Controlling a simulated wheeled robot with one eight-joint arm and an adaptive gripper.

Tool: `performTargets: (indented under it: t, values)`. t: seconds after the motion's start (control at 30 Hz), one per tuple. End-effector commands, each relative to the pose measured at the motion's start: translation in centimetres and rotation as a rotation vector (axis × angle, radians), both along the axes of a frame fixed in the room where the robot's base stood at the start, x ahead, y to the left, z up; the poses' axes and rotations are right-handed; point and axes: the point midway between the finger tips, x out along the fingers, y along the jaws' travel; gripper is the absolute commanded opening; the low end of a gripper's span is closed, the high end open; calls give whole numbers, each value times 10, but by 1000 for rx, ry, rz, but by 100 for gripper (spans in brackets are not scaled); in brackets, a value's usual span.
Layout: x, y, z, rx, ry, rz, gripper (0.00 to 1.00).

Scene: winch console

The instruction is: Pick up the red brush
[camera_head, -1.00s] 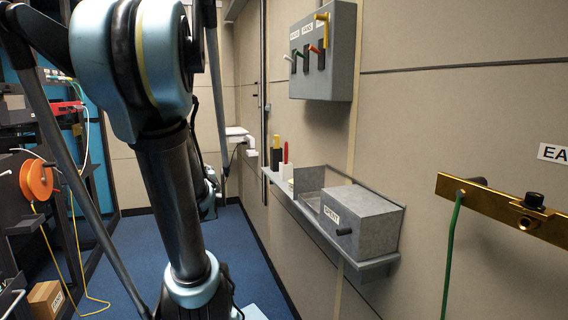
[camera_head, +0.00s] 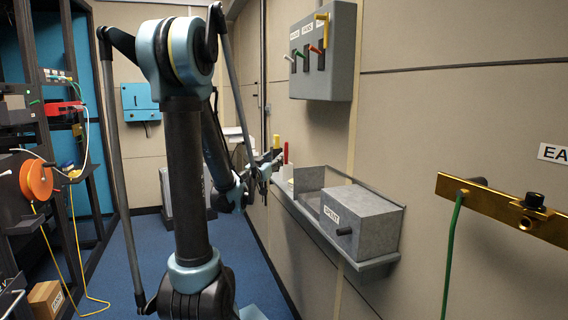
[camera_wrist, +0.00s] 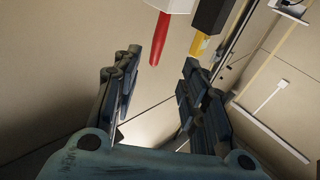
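The red brush (camera_head: 285,153) stands upright at the far end of the wall shelf, its lower part in a white holder (camera_head: 287,171). In the wrist view the red handle (camera_wrist: 159,38) hangs down from the white holder (camera_wrist: 170,4) at the top of the picture. My gripper (camera_head: 266,172) is beside the shelf's far end, just left of the brush. In the wrist view my gripper (camera_wrist: 158,80) is open and empty. The handle's end reaches toward the space between the fingertips; I cannot tell whether it touches a finger.
A yellow-handled tool (camera_wrist: 198,42) in a black holder (camera_wrist: 212,14) stands close beside the brush. The wall shelf (camera_head: 318,232) also carries a grey metal box (camera_head: 362,220). A lever panel (camera_head: 322,75) hangs above.

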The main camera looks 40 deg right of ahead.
Motion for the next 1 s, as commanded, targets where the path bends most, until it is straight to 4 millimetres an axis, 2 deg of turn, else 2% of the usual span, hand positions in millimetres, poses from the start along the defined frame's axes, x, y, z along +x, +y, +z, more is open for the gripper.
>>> performTargets:
  t: [0.1,0.3,0.67,1.0]
  values:
    - [10,-20,3,-1,2,-1,40]
    - [24,-46,8,0,1,0,40]
    - [33,-64,9,-1,2,2,40]
    - [50,-101,11,0,0,1,40]
